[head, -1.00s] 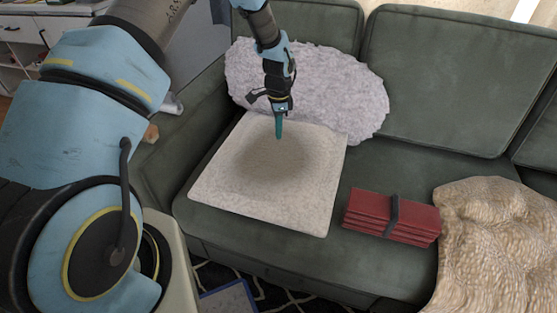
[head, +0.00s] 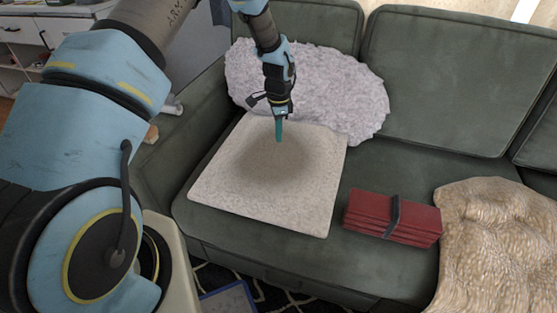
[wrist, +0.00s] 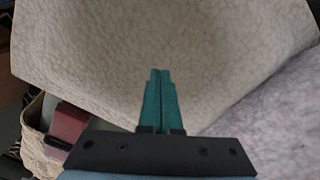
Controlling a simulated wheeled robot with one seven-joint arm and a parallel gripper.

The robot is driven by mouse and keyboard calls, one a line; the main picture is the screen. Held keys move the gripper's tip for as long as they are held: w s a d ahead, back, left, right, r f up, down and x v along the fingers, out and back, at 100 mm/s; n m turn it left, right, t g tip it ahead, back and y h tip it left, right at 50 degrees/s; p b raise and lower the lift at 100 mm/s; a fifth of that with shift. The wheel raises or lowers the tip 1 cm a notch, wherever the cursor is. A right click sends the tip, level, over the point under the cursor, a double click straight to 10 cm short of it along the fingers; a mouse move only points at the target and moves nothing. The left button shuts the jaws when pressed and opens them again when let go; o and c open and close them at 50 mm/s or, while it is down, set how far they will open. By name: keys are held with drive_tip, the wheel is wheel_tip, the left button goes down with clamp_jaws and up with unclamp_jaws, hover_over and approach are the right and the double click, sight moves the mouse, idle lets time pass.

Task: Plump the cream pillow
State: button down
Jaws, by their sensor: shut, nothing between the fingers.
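The cream pillow (head: 235,195) lies flat on the left seat of the green sofa in the head view, with a broad darker dip or shaded patch in its middle. It also fills most of the wrist view (wrist: 230,60). My gripper (head: 279,138) points down over the far half of the pillow, its teal fingers together and empty. In the wrist view the fingers (wrist: 159,75) are closed side by side in front of the pillow. I cannot tell whether the fingertips touch the cloth.
A fluffy pale grey pillow (head: 330,90) leans against the sofa (head: 440,80) behind the cream one. A strapped stack of red cloth or books (head: 365,212) lies to the right, then a tan throw (head: 500,235).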

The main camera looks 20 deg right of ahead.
idle(0.4)
drive_tip(key=shift+r+p, duration=0.55)
drive_tip(key=shift+r, duration=0.15)
drive_tip(key=shift+f, duration=0.25)
drive_tip(key=shift+f+b, duration=0.45)
drive_tip(key=shift+f, duration=0.1)
idle(0.8)
drive_tip(key=shift+r+p, duration=0.45)
drive_tip(key=shift+r, duration=0.25)
drive_tip(key=shift+r, duration=0.1)
drive_tip(key=shift+r+p, duration=1.9)
drive_tip(key=shift+r, duration=1.05)
